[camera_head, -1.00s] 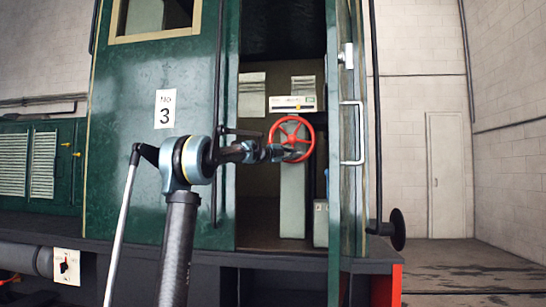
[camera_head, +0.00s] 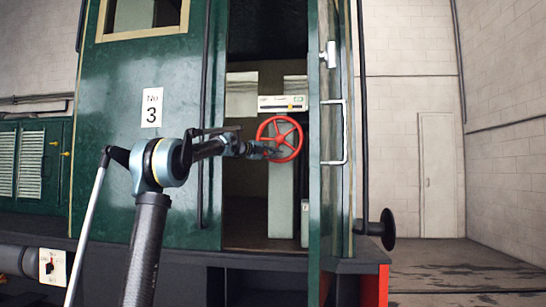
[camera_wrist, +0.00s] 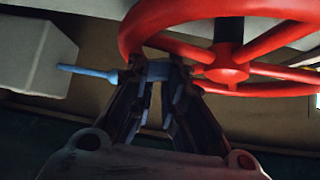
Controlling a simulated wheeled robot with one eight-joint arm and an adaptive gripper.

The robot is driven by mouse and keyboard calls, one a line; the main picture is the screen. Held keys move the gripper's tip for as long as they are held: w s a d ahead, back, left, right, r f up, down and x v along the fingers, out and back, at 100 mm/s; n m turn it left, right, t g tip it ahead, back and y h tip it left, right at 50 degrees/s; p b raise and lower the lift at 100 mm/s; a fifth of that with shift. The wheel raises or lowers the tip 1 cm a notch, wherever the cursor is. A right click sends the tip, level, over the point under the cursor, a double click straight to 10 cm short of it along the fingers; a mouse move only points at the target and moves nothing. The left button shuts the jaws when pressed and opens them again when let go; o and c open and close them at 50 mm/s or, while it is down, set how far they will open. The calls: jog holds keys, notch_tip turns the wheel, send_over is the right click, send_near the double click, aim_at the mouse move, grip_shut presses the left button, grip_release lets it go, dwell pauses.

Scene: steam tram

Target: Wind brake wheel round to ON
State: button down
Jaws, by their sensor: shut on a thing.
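The red brake wheel (camera_head: 279,139) stands upright inside the cab doorway, on a pale grey column (camera_head: 281,200). My gripper (camera_head: 268,152) reaches in from the left to the wheel's lower left part. In the wrist view my gripper (camera_wrist: 156,75) is shut at the wheel's left side, and the red wheel (camera_wrist: 228,70) fills the upper right with its hub and spokes. A blue bar (camera_wrist: 90,72) runs across by the fingertips; what it belongs to is unclear. The fingers hide part of the rim. An indicator panel (camera_head: 282,103) with a yellow marker sits above the wheel; its lettering is too small to read.
The green cab side (camera_head: 130,190) is left of the doorway, with a vertical handrail (camera_head: 205,110). The open green door (camera_head: 328,190) with a white handle stands close right of the wheel. A pale box (camera_wrist: 38,50) is left of the fingers in the wrist view.

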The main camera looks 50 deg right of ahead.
dwell(0.4)
jog(key=s+f, duration=0.1)
jog(key=s, duration=0.3)
jog(key=r+v, duration=0.1)
jog(key=v, duration=0.8)
jog(key=shift+a+r, duration=0.25)
jog(key=shift+r, duration=0.05)
jog(key=shift+w, duration=0.1)
